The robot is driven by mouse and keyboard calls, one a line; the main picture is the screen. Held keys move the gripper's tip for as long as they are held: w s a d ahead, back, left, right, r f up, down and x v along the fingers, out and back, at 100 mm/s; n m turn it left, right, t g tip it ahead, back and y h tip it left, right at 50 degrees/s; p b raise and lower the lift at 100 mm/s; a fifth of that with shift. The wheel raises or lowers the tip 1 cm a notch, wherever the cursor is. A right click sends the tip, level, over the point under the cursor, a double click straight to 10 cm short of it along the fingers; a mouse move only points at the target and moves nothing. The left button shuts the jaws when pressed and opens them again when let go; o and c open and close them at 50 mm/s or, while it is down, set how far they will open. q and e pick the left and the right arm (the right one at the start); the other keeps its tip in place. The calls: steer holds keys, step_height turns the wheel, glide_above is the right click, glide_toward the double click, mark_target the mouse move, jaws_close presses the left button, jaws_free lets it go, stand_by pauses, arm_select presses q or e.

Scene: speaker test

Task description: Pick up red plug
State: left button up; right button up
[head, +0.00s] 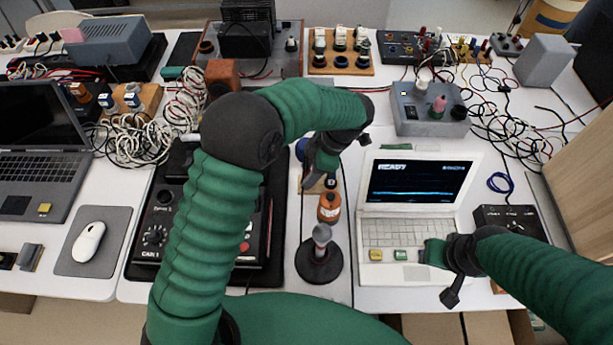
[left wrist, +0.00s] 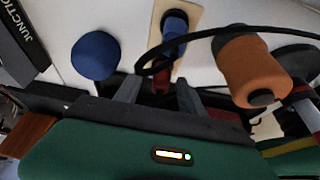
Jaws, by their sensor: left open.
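A small red plug (left wrist: 161,82) shows in the left wrist view, low between my two grey fingers, next to a black cable loop. My left gripper (left wrist: 160,92) is open, with one finger on each side of the plug; I cannot tell whether either touches it. In the head view my left gripper (head: 318,168) points down over the middle of the table, and I cannot make out the plug there. My right gripper (head: 447,272) is over the front of the white laptop; its fingers are not clear.
An orange cylinder (head: 329,207) and a dark round stand (head: 319,262) are close in front of my left gripper. A blue ball (left wrist: 96,55) and a wooden board (left wrist: 186,15) are near it. A white laptop (head: 408,227) stands right, a black console (head: 150,232) left.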

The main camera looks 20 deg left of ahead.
arm_select(q)
steer(key=shift+s+a+f, duration=0.1)
steer(key=shift+a+f, duration=0.1)
steer(key=shift+f, duration=0.35)
arm_select(e)
steer(key=shift+f, duration=0.15)
arm_select(q)
steer(key=shift+d, duration=0.1)
arm_select(e)
steer(key=shift+d, duration=0.15)
arm_select(q)
jaws_close()
steer(key=shift+r, duration=0.1)
